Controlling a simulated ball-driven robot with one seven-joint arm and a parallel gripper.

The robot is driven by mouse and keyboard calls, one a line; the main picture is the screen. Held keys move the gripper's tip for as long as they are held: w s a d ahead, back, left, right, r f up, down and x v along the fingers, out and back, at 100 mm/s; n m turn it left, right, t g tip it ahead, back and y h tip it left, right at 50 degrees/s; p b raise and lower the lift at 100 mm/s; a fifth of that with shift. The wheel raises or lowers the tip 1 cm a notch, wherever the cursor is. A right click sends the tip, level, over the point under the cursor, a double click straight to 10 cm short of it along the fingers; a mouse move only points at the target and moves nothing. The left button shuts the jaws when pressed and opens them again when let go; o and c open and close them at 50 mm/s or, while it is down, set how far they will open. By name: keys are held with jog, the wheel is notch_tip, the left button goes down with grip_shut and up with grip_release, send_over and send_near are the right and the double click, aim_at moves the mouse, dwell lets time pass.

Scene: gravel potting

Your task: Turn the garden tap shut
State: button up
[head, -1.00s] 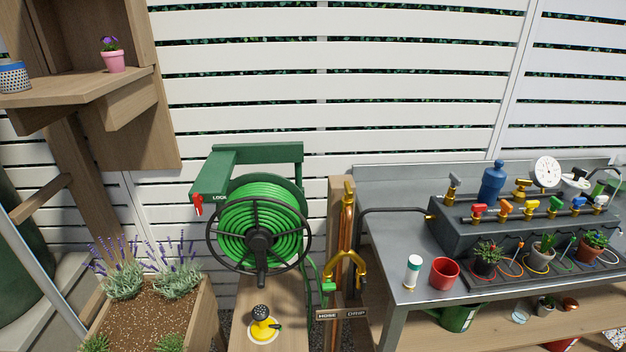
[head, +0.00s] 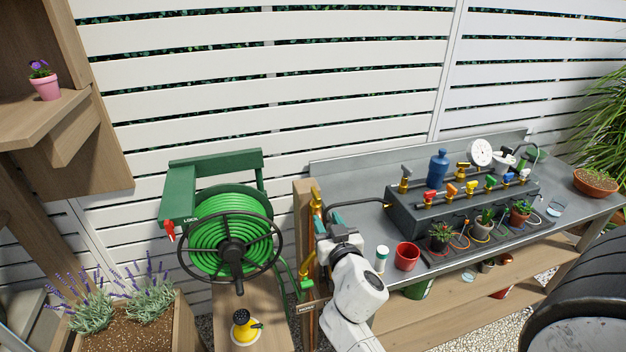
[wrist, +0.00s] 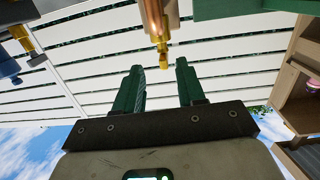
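The garden tap (head: 316,198) is a brass fitting at the top of a copper pipe on a wooden post (head: 303,220), between the hose reel and the metal bench. The wrist view, which looks upside down, shows the copper pipe (wrist: 155,18) ending in the brass piece (wrist: 162,46). My gripper (wrist: 160,66) is open and empty, its two dark green fingers apart. The brass piece lies in line with the gap, just beyond the fingertips, with no visible contact. I cannot tell the handle's setting.
A green hose reel (head: 232,245) stands left of the post. The bench (head: 375,235) on the right holds a valve manifold (head: 455,207), a blue bottle (head: 438,167), a red pot (head: 407,256) and a white canister (head: 381,259). A brass Y-splitter (head: 306,264) sits lower on the post.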

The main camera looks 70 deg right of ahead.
aim_at(312, 187)
jog(key=shift+w+d+r+t, duration=0.1)
jog(key=shift+d+r+t, duration=0.15)
jog(key=shift+r, duration=0.25)
jog(key=shift+w+d+r+t, duration=0.15)
jog(key=shift+r+t, duration=0.1)
jog(key=shift+r, duration=0.2)
jog(key=shift+w+d+r+p, duration=0.1)
jog(key=shift+w+d+p, duration=0.1)
jog(key=shift+p, duration=0.1)
jog(key=p+x, duration=0.1)
jog(key=x, duration=0.9)
grip_shut()
